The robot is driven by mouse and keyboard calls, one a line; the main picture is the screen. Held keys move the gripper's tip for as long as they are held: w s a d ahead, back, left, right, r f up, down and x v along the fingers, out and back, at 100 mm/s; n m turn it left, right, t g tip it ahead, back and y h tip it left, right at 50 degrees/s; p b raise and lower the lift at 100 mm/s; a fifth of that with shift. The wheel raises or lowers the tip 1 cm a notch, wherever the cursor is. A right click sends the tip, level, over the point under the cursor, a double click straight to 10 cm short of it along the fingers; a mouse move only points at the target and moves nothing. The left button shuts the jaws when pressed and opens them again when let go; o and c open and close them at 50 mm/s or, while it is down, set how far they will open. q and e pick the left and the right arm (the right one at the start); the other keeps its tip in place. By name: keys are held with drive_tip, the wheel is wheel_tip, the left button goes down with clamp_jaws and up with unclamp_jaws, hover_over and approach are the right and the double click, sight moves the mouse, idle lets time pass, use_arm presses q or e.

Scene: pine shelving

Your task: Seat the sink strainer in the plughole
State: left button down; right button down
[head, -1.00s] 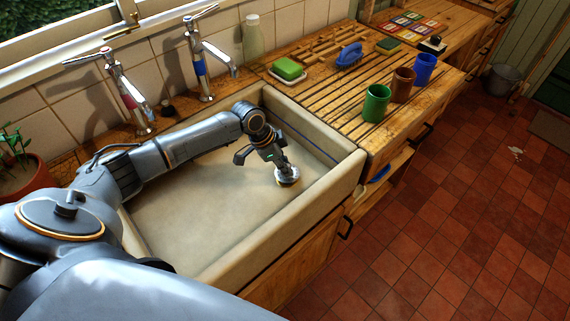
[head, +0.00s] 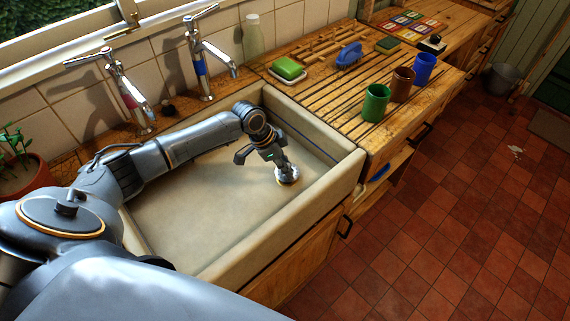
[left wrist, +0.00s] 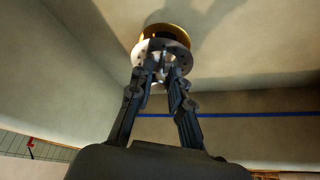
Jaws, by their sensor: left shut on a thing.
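The sink strainer (head: 288,176) is a small silver disc at the bottom of the pale sink (head: 190,232), towards its right end. My left gripper (head: 283,163) is shut on the strainer's top from above. In the left wrist view the fingers (left wrist: 165,66) close on the middle of the holed strainer (left wrist: 145,50). The brass-rimmed plughole (left wrist: 165,29) shows right behind the strainer, which partly covers it. I cannot tell whether the strainer sits fully in the hole or just above it. My right gripper is not in view.
Sink walls stand close around the left gripper. Two taps (head: 205,65) rise behind the sink. The sink's left floor is clear.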

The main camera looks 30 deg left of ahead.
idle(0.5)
use_arm(q)
drive_tip(key=shift+f+b, duration=0.7)
drive_tip(key=shift+f, duration=0.7)
drive_tip(key=c, duration=1.2)
unclamp_jaws()
drive_tip(key=shift+o, duration=0.2)
drive_tip(key=v, duration=1.2)
drive_tip(key=shift+r, duration=0.15)
